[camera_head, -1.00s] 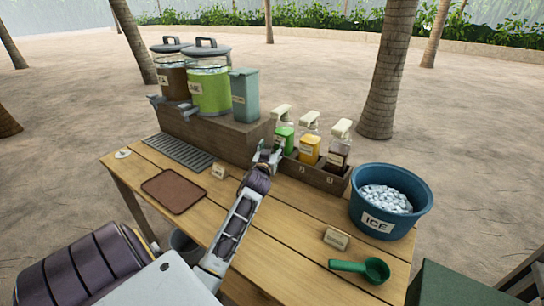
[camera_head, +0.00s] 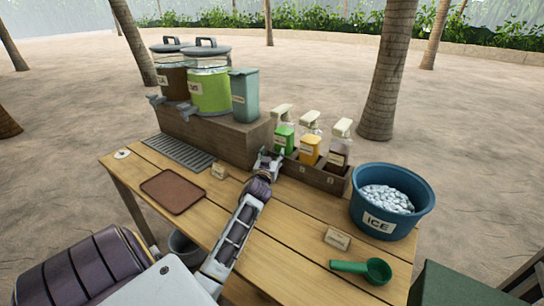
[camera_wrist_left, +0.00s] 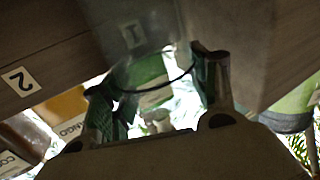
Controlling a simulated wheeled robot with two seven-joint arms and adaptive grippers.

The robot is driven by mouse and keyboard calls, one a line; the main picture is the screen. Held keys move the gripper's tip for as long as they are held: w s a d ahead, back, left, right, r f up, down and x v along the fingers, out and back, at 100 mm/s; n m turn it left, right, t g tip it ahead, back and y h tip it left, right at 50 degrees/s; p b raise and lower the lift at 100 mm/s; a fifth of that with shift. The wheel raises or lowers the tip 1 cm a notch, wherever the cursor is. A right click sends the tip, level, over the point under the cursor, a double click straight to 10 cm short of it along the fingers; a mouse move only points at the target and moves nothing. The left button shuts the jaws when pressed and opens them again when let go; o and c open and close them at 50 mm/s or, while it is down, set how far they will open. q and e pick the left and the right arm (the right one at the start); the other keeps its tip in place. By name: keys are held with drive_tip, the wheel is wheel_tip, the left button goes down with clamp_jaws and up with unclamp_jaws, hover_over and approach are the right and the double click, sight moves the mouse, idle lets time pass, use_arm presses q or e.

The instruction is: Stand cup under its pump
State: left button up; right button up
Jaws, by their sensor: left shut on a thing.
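My left gripper (camera_head: 269,160) is at the left end of the wooden pump rack (camera_head: 322,179), close to its front. It is shut on a clear cup (camera_wrist_left: 145,68). The cup shows between the fingers in the left wrist view, with the rack's label 1 seen through it; it is too small to make out in the head view. The rack holds three pump bottles: green (camera_head: 284,139), yellow (camera_head: 310,150) and brown (camera_head: 337,156), each with a pale pump head. I cannot tell whether the cup touches the table. My right gripper is out of view.
A blue ice tub (camera_head: 420,200) stands right of the rack. A green scoop (camera_head: 375,270) and small cards lie in front. Two drink dispensers (camera_head: 208,92) and a teal container (camera_head: 245,95) stand on a wooden riser (camera_head: 215,135) at left. A brown tray (camera_head: 173,191) lies at front left.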

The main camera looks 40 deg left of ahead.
use_arm(q)
drive_tip(key=shift+f, duration=0.1)
drive_tip(key=o, duration=1)
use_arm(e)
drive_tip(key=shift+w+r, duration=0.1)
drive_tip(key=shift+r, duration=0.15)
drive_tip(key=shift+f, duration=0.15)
use_arm(q)
drive_tip(key=p+v, duration=0.1)
drive_tip(key=v, duration=1.1)
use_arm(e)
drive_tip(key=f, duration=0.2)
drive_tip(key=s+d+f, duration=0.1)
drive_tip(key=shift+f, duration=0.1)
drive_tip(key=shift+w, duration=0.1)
